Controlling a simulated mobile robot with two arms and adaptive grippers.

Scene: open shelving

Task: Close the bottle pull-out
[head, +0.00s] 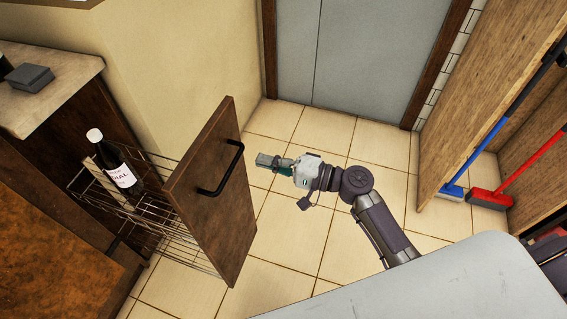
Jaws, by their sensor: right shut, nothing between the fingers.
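The bottle pull-out stands extended from the dark wooden cabinet at the left. Its brown wooden front panel (212,200) carries a black bar handle (222,172). Behind the panel is a wire basket (150,222) holding a dark bottle (117,168) with a white cap and white label. My right gripper (266,160) is shut and empty. In the picture it is just right of the handle, pointing left toward the panel, and appears apart from it. My left gripper is not in view.
A counter (45,85) with a small grey box (28,77) is at upper left. A grey door (358,45) is at the back. An open wooden cabinet door (490,100), with blue and red brooms (487,197) beside it, stands at right. Tiled floor (300,215) lies clear between.

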